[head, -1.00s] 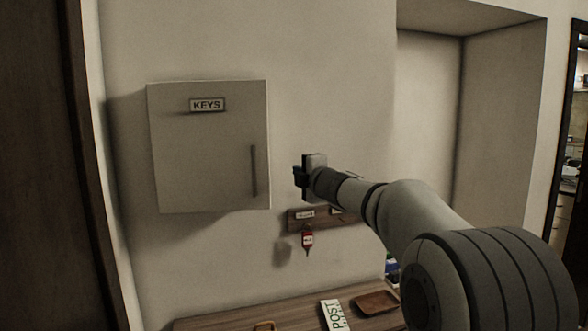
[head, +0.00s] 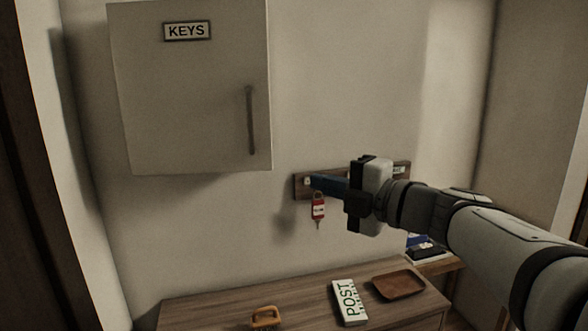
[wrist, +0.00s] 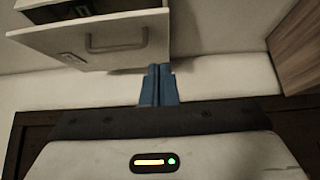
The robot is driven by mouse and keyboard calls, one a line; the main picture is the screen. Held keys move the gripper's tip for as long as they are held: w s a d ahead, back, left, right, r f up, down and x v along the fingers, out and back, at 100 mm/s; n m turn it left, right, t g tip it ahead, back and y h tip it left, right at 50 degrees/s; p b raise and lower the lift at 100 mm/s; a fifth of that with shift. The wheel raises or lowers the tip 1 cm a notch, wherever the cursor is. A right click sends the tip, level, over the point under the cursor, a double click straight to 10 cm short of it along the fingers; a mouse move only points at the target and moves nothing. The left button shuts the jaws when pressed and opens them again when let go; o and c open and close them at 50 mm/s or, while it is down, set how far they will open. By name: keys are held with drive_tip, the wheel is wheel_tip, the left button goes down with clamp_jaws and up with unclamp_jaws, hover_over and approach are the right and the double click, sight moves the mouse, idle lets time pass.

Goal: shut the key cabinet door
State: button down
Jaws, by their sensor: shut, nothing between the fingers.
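How far the door stands open is hard to judge here. In the wrist view the handle (wrist: 115,47) shows on a pale panel, with a dark shape beyond the panel that I cannot identify. My gripper (head: 314,183) is shut and empty, below and right of the cabinet, apart from the door. Its blue fingertips (wrist: 160,68) are together.
A wooden key rack (head: 304,189) is on the wall behind my fingers, with a red-tagged key (head: 318,207) hanging from it. Below, a wooden table (head: 215,305) holds a POST sign (head: 349,302), a brown tray (head: 398,285) and an orange-brown object (head: 266,318).

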sight(268, 161)
drive_tip(key=p+x, duration=0.1)
drive_tip(key=x, duration=0.3)
drive_tip(key=w+d+p+x, duration=0.1)
drive_tip(key=x, duration=0.3)
drive_tip(key=w+p+x, duration=0.1)
drive_tip(key=x, duration=0.3)
drive_tip(key=shift+w+d+r+p, duration=0.1)
drive_tip(key=shift+d+p, duration=0.2)
drive_tip(key=shift+w, duration=0.4)
